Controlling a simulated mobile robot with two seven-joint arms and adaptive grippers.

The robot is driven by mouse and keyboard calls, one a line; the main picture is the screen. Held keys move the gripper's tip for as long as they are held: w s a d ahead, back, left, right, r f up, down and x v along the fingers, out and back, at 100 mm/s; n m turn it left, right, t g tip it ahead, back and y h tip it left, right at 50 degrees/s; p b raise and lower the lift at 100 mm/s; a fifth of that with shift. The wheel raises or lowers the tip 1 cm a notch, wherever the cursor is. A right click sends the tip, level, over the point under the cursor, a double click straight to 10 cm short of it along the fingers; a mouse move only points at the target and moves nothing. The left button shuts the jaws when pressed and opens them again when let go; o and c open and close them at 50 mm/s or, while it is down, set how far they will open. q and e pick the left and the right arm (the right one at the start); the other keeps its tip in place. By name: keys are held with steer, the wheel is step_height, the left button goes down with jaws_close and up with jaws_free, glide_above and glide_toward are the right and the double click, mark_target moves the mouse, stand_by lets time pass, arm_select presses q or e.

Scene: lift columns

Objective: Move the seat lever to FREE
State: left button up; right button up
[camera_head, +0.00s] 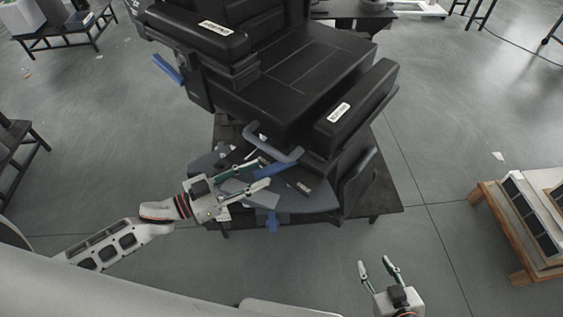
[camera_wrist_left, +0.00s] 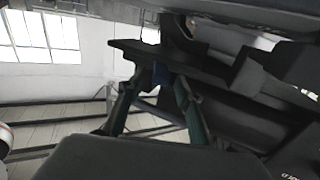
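A black seat (camera_head: 300,70) stands in the middle of the head view. A blue lever (camera_head: 272,174) shows under its front edge, and a grey-blue loop handle (camera_head: 277,150) sits just above. Another blue lever (camera_head: 168,68) sticks out at the seat's left side. I cannot tell which is the seat lever or read its setting. My left gripper (camera_head: 263,173) is open at the blue lever under the seat; its fingers (camera_wrist_left: 158,80) are apart in the left wrist view, with a dark blue part (camera_wrist_left: 160,74) behind them. Contact cannot be told. My right gripper (camera_head: 376,262) is open and empty.
The seat stands on a dark low platform (camera_head: 385,208), with a grey rounded base plate (camera_head: 308,205) below the seat front. A wooden-framed rack (camera_head: 510,235) is at the right. Dark benches stand at the upper left. The floor around my right gripper is clear.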

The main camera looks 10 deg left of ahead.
mark_target(277, 165)
arm_select(q)
steer(key=x, duration=0.6)
steer(key=shift+w+d, duration=0.2)
steer(key=shift+d, duration=0.1)
jaws_close()
